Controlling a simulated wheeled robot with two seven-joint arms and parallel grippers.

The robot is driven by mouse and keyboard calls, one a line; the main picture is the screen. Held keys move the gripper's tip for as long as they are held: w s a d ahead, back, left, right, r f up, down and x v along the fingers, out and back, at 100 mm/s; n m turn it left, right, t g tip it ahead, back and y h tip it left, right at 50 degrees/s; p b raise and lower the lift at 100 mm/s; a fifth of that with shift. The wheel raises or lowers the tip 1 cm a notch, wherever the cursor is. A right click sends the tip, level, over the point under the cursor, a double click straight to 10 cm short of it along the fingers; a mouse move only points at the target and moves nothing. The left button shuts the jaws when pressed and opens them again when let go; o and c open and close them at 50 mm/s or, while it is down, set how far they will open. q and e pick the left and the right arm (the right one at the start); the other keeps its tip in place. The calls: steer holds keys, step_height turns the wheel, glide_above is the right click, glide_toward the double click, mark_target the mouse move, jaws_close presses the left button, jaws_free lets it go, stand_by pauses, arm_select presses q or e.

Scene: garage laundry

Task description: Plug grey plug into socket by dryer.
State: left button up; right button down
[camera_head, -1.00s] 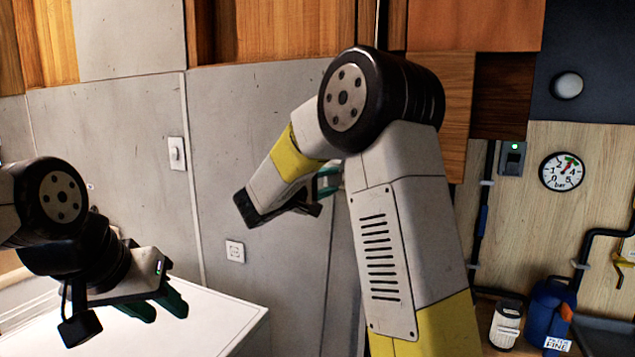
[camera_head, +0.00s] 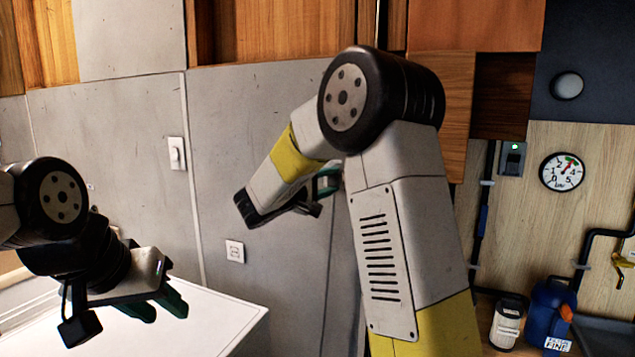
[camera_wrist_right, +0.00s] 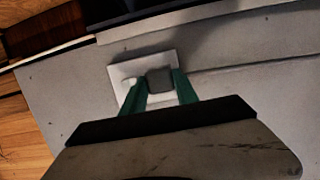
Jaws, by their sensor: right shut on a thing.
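My right gripper (camera_head: 327,182) is at the grey wall, partly hidden behind my right arm in the head view. In the right wrist view its green fingers are shut on the grey plug (camera_wrist_right: 160,79). The plug is in front of a white wall plate (camera_wrist_right: 122,70), which has a small white knob beside the plug. I cannot tell whether the plug is seated in the plate or just in front of it. My left gripper (camera_head: 166,313) is open and empty above the white surface at the lower left.
A white-topped surface (camera_head: 215,320) is at the lower left. Another outlet plate (camera_head: 235,251) and a switch (camera_head: 176,153) are on the grey wall. A blue jug (camera_head: 548,312) and a white container (camera_head: 506,325) stand at the lower right.

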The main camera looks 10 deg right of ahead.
steer(key=shift+w+d, duration=0.3)
steer(key=shift+w, duration=0.15)
stand_by(0.5)
steer(key=c, duration=0.9)
jaws_free()
steer(key=shift+o, duration=0.2)
steer(key=shift+r, duration=0.1)
steer(key=v, duration=0.7)
steer(key=shift+s+a, duration=0.25)
steer(key=shift+a, duration=0.05)
